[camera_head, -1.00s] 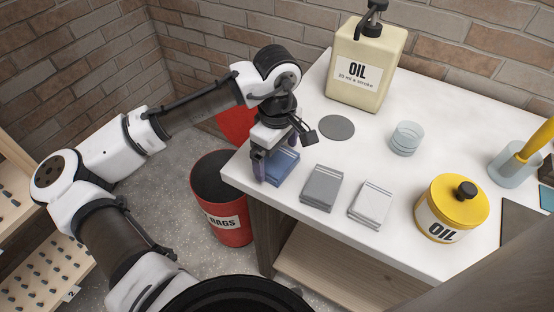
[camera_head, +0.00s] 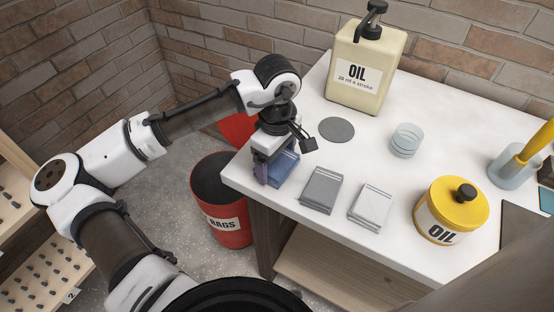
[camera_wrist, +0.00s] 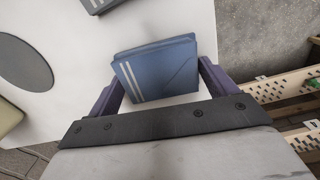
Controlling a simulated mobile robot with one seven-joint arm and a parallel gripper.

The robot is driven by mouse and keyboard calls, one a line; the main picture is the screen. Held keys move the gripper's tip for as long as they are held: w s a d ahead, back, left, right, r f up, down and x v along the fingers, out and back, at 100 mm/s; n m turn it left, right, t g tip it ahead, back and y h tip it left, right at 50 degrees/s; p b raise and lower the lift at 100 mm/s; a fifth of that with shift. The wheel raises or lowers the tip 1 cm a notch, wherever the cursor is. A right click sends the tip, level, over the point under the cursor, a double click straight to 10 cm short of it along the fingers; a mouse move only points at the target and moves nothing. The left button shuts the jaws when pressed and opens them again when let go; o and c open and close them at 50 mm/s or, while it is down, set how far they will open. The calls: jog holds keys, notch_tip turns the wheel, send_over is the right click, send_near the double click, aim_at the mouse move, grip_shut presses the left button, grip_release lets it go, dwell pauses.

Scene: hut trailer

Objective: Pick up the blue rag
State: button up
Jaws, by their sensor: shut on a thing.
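The blue rag (camera_head: 284,165) is a folded stack with pale stripes near the left corner of the white table. In the wrist view the blue rag (camera_wrist: 158,72) sits between the two purple fingers of my gripper (camera_wrist: 160,82). In the head view my gripper (camera_head: 272,168) points down at the rag and is shut on it. The rag is partly hidden behind the fingers. I cannot tell whether it is clear of the table top.
A grey rag (camera_head: 321,190) and a white rag (camera_head: 370,206) lie to the right. A red rag bin (camera_head: 226,225) stands on the floor left of the table (camera_head: 300,100). An oil pump bottle (camera_head: 366,65), grey disc (camera_head: 337,130), clear discs (camera_head: 405,140) and yellow oil tin (camera_head: 452,210) stand farther off.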

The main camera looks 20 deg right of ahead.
aim_at(277, 161)
notch_tip(277, 161, up, 20)
jog(key=b, duration=0.1)
jog(key=shift+f, duration=0.15)
jog(key=o, duration=0.4)
jog(key=c, duration=0.3)
